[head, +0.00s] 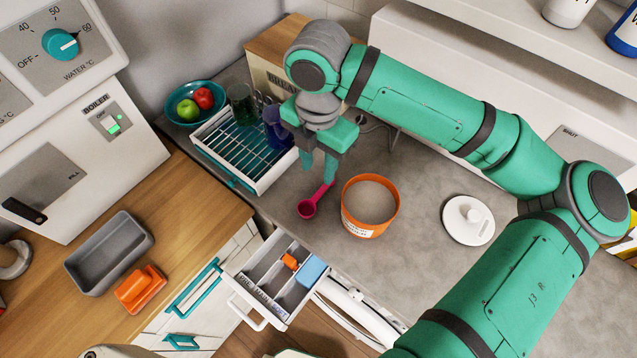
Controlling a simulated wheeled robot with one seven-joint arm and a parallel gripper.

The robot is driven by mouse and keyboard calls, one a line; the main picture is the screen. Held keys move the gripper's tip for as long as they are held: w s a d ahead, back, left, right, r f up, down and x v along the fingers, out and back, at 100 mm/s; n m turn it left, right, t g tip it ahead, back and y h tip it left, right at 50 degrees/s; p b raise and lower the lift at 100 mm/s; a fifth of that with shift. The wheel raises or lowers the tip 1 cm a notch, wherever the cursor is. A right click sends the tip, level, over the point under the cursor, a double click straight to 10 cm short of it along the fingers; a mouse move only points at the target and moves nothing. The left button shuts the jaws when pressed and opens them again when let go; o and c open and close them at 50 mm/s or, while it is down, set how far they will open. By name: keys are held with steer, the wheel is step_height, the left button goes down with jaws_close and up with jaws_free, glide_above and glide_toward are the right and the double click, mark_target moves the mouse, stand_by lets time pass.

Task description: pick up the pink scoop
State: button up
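The pink scoop (308,208) is on the grey counter in the head view, with its bowl toward the front left and its handle slanting up to the right. My gripper (317,178) points down just behind the scoop, over the handle end. Its two teal fingers are spread apart, and the handle's far end is close to the right fingertip. I cannot tell whether that finger touches the handle. No object shows held between the fingers.
An orange tub (369,231) of pale powder stands right of the scoop, and a white lid (468,220) lies farther right. A dish rack (217,163) with cups stands left of my gripper. An open drawer (247,290) juts out in front.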

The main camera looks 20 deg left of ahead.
mark_target(320, 193)
steer(key=shift+w+d+f, duration=0.1)
steer(key=shift+w+f, duration=0.1)
steer(key=shift+f, duration=2.5)
steer(key=shift+w+f, duration=0.15)
steer(key=shift+f, duration=2.55)
jaws_close()
